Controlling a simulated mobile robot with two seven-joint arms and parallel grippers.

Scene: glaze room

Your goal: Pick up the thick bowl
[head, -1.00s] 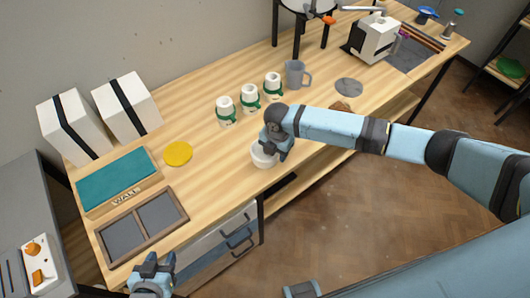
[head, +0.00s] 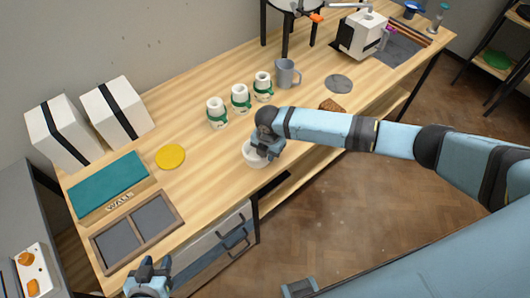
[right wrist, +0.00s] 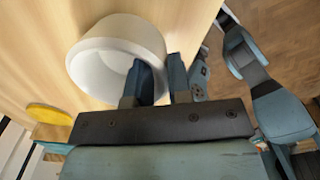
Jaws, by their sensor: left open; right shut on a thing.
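The thick bowl (head: 251,158) is white with a heavy wall, at the front edge of the wooden workbench in the head view. In the right wrist view the bowl (right wrist: 92,62) shows its broad rim and part of its hollow. My right gripper (head: 265,153) is shut on the bowl's wall, one finger inside and one outside; its fingers also show in the right wrist view (right wrist: 160,80). I cannot tell clearly whether the bowl's base touches the bench. My left gripper (head: 148,272) is open and empty, low at the left, in front of the drawers.
On the workbench (head: 205,165), several white-and-green canisters (head: 240,98) and a grey mug (head: 286,74) stand behind the bowl. A yellow disc (head: 170,157) and a divided tray (head: 172,212) lie left. A brown piece (head: 331,105) lies right. Bare wood surrounds the bowl.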

